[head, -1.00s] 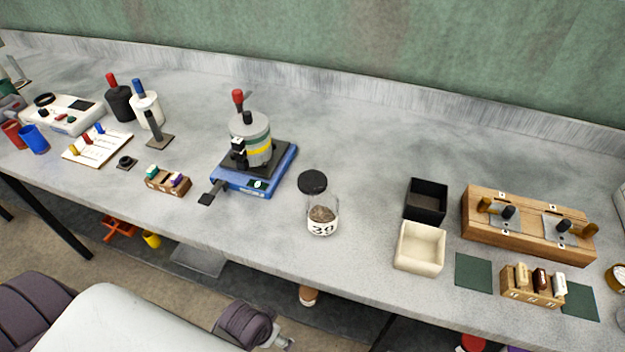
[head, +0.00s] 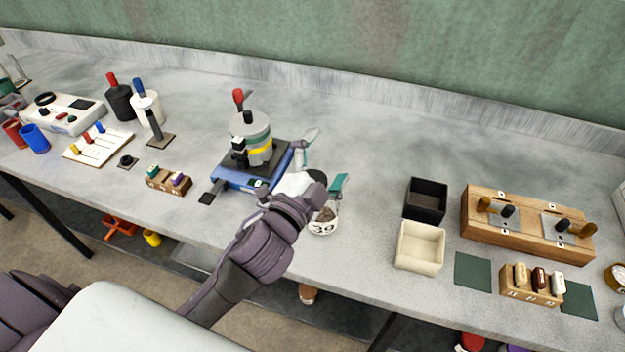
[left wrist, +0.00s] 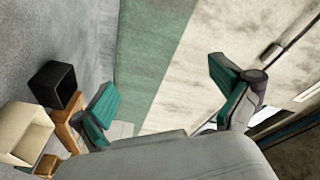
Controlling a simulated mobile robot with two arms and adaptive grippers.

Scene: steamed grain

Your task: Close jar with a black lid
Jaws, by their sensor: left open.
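The glass jar (head: 323,226), with a "39" label and brown grain inside, stands on the grey counter near its front edge. Its black lid (head: 317,175) is at the jar's top, mostly hidden by my left gripper; I cannot tell whether it is seated. My left gripper (head: 321,166) is open, its teal fingers spread around or above the lid area. I cannot tell whether it touches the lid. In the left wrist view the open fingers (left wrist: 166,103) show nothing between them but background; the jar is not seen there. My right gripper is not in view.
A blue hotplate (head: 240,178) with a steel pot stands left of the jar. To the right are a black box (head: 427,188), a cream box (head: 442,256) and a wooden rack (head: 480,232). The counter behind the jar is clear.

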